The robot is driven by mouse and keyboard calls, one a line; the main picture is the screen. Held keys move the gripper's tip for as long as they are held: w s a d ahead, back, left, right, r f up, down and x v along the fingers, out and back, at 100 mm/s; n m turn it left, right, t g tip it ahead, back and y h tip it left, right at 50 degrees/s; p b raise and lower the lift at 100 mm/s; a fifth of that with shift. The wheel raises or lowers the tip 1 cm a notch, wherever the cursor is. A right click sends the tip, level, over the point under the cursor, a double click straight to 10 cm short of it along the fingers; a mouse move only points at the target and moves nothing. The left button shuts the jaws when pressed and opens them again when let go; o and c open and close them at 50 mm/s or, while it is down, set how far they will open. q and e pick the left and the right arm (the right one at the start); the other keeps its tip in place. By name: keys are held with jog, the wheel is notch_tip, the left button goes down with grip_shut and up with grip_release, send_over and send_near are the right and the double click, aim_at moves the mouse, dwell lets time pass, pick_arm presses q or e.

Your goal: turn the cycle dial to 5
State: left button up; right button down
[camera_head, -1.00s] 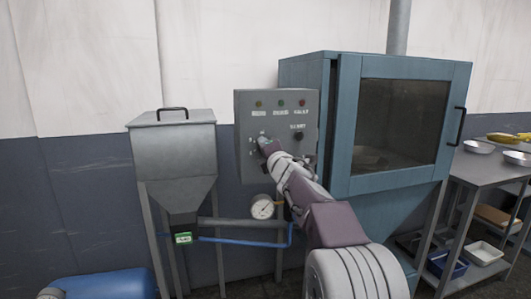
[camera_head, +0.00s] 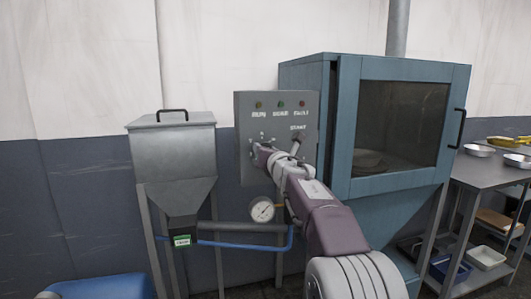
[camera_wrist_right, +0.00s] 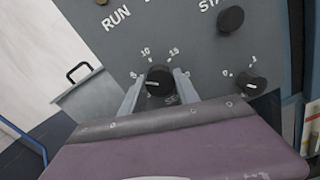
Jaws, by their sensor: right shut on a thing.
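The cycle dial (camera_wrist_right: 160,82) is a round black knob on the grey control panel (camera_head: 247,112), with 5, 10 and 15 printed around it. In the right wrist view its white pointer mark faces left, near the 5 and slightly below it. My right gripper (camera_wrist_right: 157,84) is shut on the dial, one finger on each side. In the head view my right gripper (camera_head: 260,149) is at the panel's lower left and mostly hides the dial. My left gripper is not in view.
A second black knob (camera_wrist_right: 251,85) marked 0 and 1 sits close right of the dial. A black start knob (camera_wrist_right: 230,19) is above it. The blue machine (camera_head: 350,130) stands right of the panel, a grey hopper (camera_head: 172,150) left. A pressure gauge (camera_head: 262,209) hangs below.

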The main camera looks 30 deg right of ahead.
jog(key=shift+f+n, duration=0.15)
jog(key=shift+n, duration=0.55)
jog(key=c, duration=0.9)
grip_release()
jog(key=b+v, duration=0.1)
jog(key=v, duration=0.8)
